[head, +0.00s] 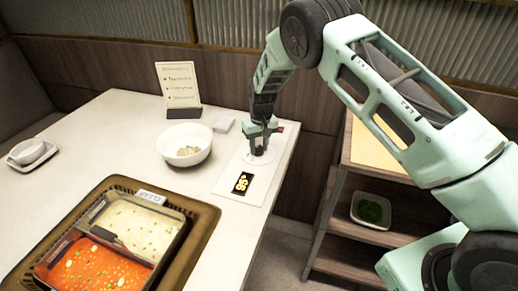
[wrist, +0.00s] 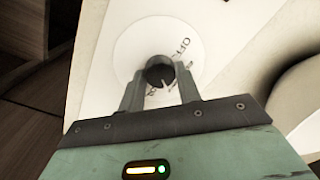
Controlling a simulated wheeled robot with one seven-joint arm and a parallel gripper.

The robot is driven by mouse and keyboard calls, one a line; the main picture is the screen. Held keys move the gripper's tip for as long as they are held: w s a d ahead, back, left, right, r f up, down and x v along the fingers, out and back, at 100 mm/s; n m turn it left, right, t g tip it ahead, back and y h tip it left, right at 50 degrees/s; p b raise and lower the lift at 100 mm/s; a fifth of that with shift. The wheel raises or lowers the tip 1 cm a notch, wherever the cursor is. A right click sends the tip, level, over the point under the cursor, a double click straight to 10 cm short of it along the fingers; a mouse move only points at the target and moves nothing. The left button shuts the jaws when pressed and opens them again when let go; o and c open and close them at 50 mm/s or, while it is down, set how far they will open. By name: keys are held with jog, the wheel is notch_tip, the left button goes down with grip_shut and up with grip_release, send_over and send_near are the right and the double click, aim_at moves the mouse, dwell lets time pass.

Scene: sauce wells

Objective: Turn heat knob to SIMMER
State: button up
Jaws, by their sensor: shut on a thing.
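The heat knob (wrist: 160,73) is a small dark round knob with a light pointer line, on a white round dial (wrist: 128,50) with printed letters. My gripper (wrist: 160,92) is shut on the knob, with one finger on each side of it. The printed words are partly hidden by the fingers and too small to read fully, so I cannot tell the setting. In the head view my gripper (head: 259,148) points down onto the white control panel (head: 229,182). A black display (head: 242,183) with yellow digits, seemingly 95, sits at the panel's near end.
A white bowl (head: 184,146) with pale pieces stands left of the panel. A menu card (head: 179,88) stands behind it. A brown tray (head: 207,220) holds two sauce wells, one pale and one red. A wooden shelf (head: 372,151) with a bowl of greens (head: 371,210) is at the right.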

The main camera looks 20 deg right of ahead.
aim_at(261, 148)
jog(key=shift+n, duration=0.8)
jog(key=shift+b, duration=0.3)
jog(key=o, duration=1)
jog(key=shift+c, duration=0.2)
notch_tip(261, 148, up, 17)
jog(key=b, duration=0.1)
jog(key=shift+w+d+r+b, duration=0.2)
jog(key=shift+d+b, duration=0.1)
jog(key=shift+d, duration=0.15)
jog(key=shift+s, duration=0.1)
